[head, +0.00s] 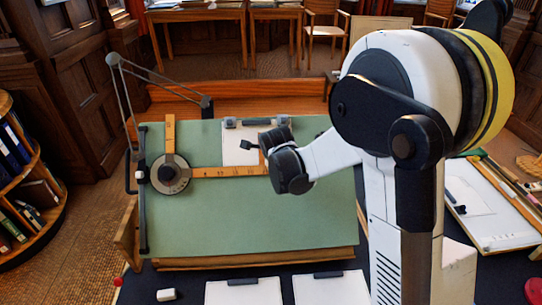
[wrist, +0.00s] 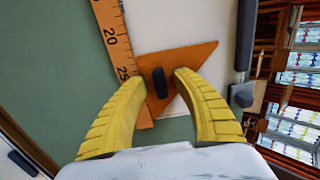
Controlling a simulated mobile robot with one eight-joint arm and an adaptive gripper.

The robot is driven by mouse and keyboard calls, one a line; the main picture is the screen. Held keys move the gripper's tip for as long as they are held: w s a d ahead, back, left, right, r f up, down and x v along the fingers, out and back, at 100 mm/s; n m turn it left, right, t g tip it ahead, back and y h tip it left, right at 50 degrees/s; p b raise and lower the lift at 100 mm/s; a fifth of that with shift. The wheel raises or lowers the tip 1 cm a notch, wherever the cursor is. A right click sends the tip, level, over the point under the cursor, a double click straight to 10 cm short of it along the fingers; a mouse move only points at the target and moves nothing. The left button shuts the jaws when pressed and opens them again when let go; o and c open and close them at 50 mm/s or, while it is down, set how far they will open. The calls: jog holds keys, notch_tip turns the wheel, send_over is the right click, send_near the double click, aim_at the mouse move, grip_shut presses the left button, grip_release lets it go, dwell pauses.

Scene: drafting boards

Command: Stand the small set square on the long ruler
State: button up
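The small set square (wrist: 185,58) is a flat orange triangle with a black knob in the wrist view. It lies on white paper with one side along the long ruler's edge; whether it touches or overlaps the ruler is unclear. The long ruler (wrist: 112,38), orange with numbers, runs down the left of the square. In the head view the long ruler (head: 225,171) runs right from the drafting machine's round head. My gripper (wrist: 160,75) is open, its yellow fingers either side of the knob with gaps. The fingers partly hide the square's lower part. In the head view my wrist hides much of this spot.
The green drafting board (head: 250,220) slopes toward me, with white paper (head: 232,155) near its top. The shorter ruler (head: 170,135) points up from the round head (head: 170,174). A lower table holds white sheets (head: 245,292). Another board (head: 490,215) stands at right.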

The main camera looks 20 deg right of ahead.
jog(key=v, duration=1.2)
jog(key=s+f+n+g+y+b, duration=0.1)
jog(key=s+n+b, duration=0.1)
jog(key=s+n, duration=0.8)
jog(key=s+f+n+b, duration=0.2)
jog(key=s+n, duration=0.8)
jog(key=s, duration=0.6)
jog(key=shift+f+g+y, duration=0.35)
jog(key=shift+g+y, duration=0.05)
jog(key=shift+d, duration=0.1)
